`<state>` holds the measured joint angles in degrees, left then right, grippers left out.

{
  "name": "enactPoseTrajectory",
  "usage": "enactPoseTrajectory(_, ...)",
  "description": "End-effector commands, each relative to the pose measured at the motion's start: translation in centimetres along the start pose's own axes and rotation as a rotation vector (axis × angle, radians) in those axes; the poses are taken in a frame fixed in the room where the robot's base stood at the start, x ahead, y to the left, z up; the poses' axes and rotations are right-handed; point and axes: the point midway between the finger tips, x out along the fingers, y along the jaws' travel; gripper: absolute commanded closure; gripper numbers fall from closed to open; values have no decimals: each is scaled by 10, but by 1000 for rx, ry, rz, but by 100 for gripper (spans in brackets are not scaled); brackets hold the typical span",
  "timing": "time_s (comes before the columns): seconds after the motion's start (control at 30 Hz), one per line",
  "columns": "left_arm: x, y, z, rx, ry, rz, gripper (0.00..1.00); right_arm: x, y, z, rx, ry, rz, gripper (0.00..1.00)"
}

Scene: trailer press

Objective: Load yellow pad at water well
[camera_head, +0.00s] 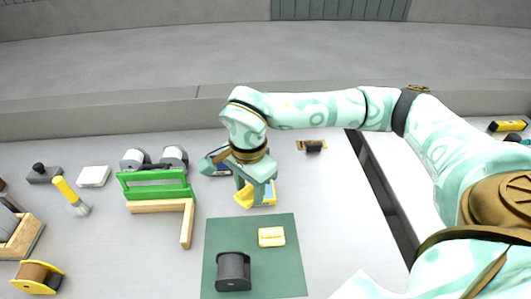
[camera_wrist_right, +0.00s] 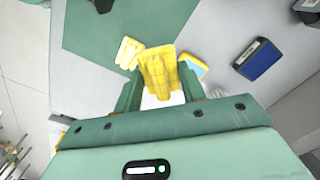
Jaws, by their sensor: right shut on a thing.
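My right gripper (camera_head: 256,194) points down above the light table. In the wrist view the right gripper (camera_wrist_right: 160,92) is shut on a yellow pad (camera_wrist_right: 160,72), which sits between its two fingers. The yellow pad (camera_head: 243,198) shows partly in the head view, with the fingers hiding some of it. A yellow and blue item (camera_head: 269,194) lies just beyond the fingers and also shows in the wrist view (camera_wrist_right: 194,64). I cannot tell whether the pad touches it. I cannot make out which thing is the water well. My left gripper is not in view.
A green rack (camera_head: 155,186) stands left of the gripper. A dark-blue box (camera_wrist_right: 259,59) lies close by. A dark slot runs right of the mat.

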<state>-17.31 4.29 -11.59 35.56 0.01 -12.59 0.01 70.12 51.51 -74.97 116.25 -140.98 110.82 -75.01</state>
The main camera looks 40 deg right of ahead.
Motion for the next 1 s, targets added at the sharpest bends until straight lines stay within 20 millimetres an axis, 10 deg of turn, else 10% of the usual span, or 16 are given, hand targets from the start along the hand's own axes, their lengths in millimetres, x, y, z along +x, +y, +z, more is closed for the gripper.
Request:
enactPoseTrajectory(0.6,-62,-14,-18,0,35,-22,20,12,-42,-68,2094,18,-19,78)
enactPoseTrajectory(1.0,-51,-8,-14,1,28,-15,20,34,-44,-77,2324,25,-25,78)
